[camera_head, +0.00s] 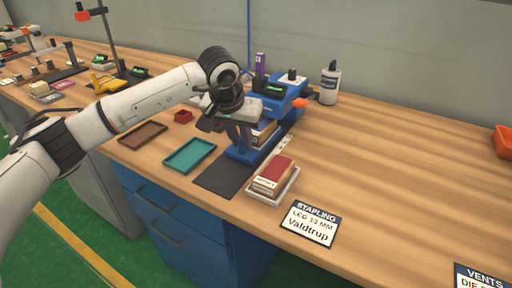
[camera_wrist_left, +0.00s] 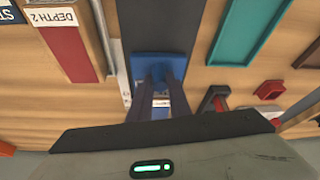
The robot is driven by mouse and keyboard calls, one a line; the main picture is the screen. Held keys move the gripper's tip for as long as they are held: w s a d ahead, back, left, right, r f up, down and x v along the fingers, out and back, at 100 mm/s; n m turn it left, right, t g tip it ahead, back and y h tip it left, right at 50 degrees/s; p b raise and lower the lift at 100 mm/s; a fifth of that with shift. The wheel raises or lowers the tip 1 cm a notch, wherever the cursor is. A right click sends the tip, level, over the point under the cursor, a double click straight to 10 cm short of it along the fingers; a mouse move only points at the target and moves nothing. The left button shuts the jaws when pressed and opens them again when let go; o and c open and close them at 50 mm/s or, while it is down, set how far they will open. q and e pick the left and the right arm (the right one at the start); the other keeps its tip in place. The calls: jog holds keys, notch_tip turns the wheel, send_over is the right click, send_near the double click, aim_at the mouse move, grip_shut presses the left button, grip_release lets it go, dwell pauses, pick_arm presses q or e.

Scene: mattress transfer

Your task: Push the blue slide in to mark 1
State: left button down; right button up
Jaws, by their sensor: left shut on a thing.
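The blue slide (camera_wrist_left: 142,65) shows in the wrist view as a blue block at the tips of my left gripper (camera_wrist_left: 160,76). Its dark fingers are shut on a blue part there. In the head view my left gripper (camera_head: 238,130) is low over the front of the blue stapling machine (camera_head: 285,108). The blue low part of the machine (camera_head: 238,154) shows under the gripper. A small white label (camera_wrist_left: 160,103) shows between the fingers, too small to read. Mark 1 cannot be made out. My right gripper is out of view.
A tray (camera_head: 262,197) with a red-and-white stack labelled DEPTH 2 stands to the right. A teal tray (camera_head: 167,160), brown tray (camera_head: 142,134) and red box (camera_head: 183,116) lie to the left. A white bottle (camera_head: 329,84) stands behind. The right of the bench is mostly clear.

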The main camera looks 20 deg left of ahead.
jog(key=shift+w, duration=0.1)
pick_arm(q)
jog(key=c, duration=1.9)
grip_release()
jog(key=shift+o, duration=1.3)
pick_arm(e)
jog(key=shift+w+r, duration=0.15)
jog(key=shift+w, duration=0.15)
pick_arm(q)
jog(key=shift+r, duration=0.25)
jog(key=v, duration=1)
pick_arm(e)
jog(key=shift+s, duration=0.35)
pick_arm(q)
jog(key=shift+f, duration=0.1)
